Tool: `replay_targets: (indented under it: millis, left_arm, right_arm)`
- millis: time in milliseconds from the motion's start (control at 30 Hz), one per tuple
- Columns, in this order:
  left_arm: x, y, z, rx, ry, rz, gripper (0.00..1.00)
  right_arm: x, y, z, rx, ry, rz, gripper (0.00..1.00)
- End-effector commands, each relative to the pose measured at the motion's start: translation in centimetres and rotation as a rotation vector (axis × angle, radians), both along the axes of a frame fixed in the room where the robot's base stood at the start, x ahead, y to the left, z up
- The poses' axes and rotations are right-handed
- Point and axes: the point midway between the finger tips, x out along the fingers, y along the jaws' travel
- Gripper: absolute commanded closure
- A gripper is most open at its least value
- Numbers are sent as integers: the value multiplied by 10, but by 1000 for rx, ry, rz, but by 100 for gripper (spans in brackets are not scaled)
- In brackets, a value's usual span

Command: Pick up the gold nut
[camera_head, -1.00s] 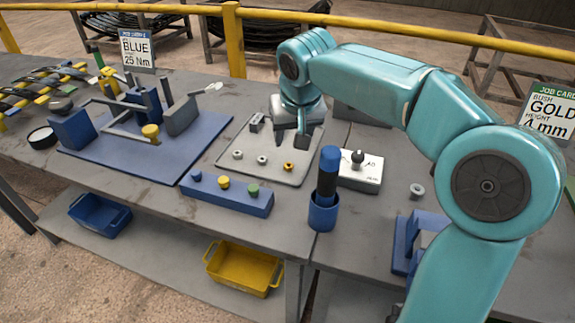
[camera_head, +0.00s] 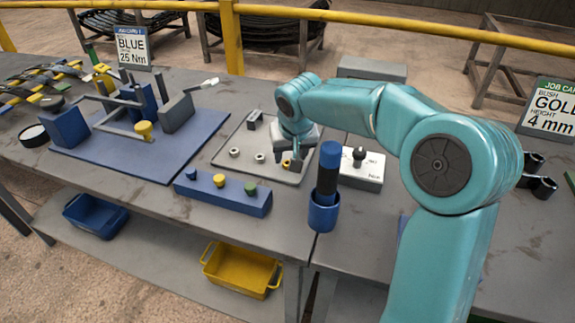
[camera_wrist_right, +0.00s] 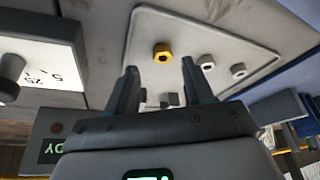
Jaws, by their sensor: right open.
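The gold nut (camera_wrist_right: 162,53) lies on the grey tray (camera_wrist_right: 215,22) in the right wrist view, just beyond my fingertips and lined up with the gap between them. In the head view the gold nut (camera_head: 285,163) shows partly behind my fingers. My right gripper (camera_head: 290,161) is open and points down over the tray's right side, close to the nut. It also shows open and empty in the wrist view (camera_wrist_right: 159,66). Two silver nuts (camera_head: 234,152) (camera_head: 259,158) sit left of the gold nut in a row. My left gripper is not in view.
A blue cup holding a dark, blue-topped tool (camera_head: 323,213) stands just in front of the tray. A white box with a black knob (camera_head: 362,172) sits to its right. A blue block with coloured knobs (camera_head: 222,195) lies in front. Yellow (camera_head: 240,272) and blue bins are below.

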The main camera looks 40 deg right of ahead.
Motion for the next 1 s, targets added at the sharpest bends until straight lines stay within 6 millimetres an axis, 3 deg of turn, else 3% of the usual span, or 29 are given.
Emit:
replay_targets:
  millis: [200, 467, 500, 633, 1000]
  left_arm:
    - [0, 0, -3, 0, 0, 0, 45]
    - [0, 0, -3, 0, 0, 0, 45]
    - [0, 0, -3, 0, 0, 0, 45]
    - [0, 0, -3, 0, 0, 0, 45]
    - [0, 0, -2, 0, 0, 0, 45]
  right_arm:
    - [14, -6, -31, 1, 2, -2, 48]
    - [15, -7, -34, 1, -1, -1, 48]
    - [15, -7, -34, 1, -1, -1, 55]
    - [15, -7, -34, 1, -1, -1, 97]
    - [15, -7, -31, 1, -1, -1, 97]
